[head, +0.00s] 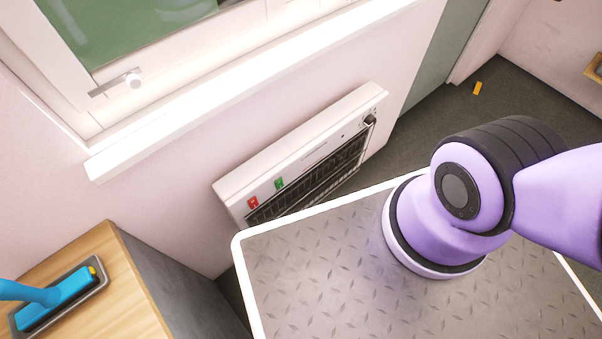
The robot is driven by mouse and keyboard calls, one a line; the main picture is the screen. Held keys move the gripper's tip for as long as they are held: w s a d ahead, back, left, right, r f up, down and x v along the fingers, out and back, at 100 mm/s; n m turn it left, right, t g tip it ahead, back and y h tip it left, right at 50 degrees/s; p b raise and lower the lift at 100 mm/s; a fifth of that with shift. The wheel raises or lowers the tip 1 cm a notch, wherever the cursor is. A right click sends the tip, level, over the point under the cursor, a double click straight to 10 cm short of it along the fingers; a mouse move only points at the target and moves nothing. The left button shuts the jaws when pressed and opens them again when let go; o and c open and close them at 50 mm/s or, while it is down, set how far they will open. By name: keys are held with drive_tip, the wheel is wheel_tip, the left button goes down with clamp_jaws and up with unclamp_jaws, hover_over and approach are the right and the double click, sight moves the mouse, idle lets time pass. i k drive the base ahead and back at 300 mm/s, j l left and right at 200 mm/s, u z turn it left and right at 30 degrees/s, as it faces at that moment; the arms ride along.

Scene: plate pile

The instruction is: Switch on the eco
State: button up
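A white wall heater (300,150) with a dark grille hangs low on the wall under the window. On its left end are a red switch (253,203) and a green switch (279,183). A dark knob (370,120) shows at its right end. I cannot read any label, so I cannot tell which control is the eco. My gripper is not in view; only purple and black links of my arm show at the right.
A wooden-topped cabinet (75,270) at the lower left bears a grey tray (98,285) with a blue-handled object (55,298). A window (140,40) with a white sill (250,85) is above the heater. A small orange object (477,88) lies on the dark floor (510,105).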

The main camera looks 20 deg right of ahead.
sight(280, 183)
drive_tip(key=k+j+u, duration=0.6)
drive_tip(key=k+j, duration=0.1)
drive_tip(key=j, duration=0.05)
